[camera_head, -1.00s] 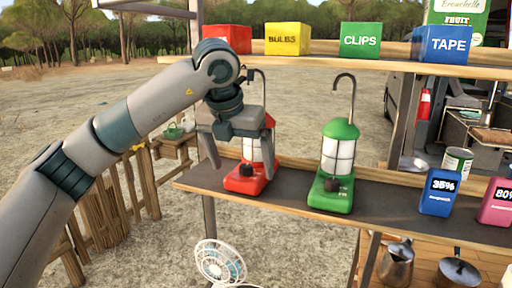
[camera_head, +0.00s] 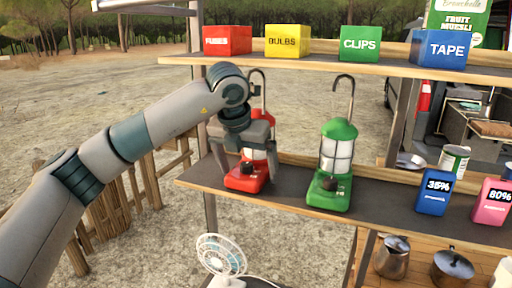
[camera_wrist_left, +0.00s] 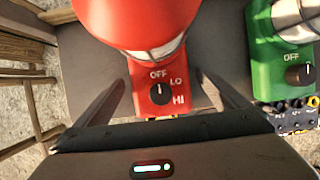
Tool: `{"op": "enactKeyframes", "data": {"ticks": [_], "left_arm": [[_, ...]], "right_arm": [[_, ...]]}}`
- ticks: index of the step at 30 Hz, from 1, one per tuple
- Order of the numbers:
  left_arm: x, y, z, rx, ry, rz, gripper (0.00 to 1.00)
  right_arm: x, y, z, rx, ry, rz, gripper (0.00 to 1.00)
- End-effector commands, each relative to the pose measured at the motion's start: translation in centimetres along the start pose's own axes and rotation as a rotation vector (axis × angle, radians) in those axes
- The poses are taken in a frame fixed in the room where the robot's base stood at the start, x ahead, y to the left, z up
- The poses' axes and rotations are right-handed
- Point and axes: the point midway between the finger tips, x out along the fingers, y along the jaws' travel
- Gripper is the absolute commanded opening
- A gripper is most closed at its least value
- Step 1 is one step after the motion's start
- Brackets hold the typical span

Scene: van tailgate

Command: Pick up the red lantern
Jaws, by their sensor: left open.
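The red lantern (camera_head: 245,182) stands upright on the dark shelf, its hook rising behind my arm. My left gripper (camera_head: 246,165) is open, and its hand hides much of the lantern's middle. In the left wrist view the lantern's red body (camera_wrist_left: 135,18) fills the top middle. Its base has a black knob and the marks OFF, LO and HI. The open fingers (camera_wrist_left: 163,88) lie on either side of the base, with a gap showing on each side. My right gripper is not in view.
A green lantern (camera_head: 334,165) stands just right of the red one. The dark shelf (camera_head: 293,188) also holds blue and pink boxes and a can. Above, a wooden shelf (camera_head: 330,64) carries labelled boxes. A white fan (camera_head: 221,254) is below.

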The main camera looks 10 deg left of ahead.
Motion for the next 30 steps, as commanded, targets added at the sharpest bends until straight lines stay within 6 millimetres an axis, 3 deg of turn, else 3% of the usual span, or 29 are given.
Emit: {"op": "enactKeyframes", "data": {"ticks": [6,18,26,27,30], "left_arm": [[1.08,0.01,-0.03,0.001,0.0,0.001,0.94],[1.06,0.0,-0.03,0.001,-0.001,0.001,0.94],[1.04,0.0,-0.02,0.001,-0.001,0.001,0.34],[0.88,-0.01,0.08,0.0,-0.005,0.0,0.29],[0.88,-0.01,0.08,0.0,-0.005,0.0,0.29]], "right_arm": [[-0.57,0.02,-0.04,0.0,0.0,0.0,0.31],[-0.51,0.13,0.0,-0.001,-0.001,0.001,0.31],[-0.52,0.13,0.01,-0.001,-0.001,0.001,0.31],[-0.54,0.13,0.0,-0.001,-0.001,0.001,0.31],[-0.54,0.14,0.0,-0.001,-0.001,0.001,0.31]]}}
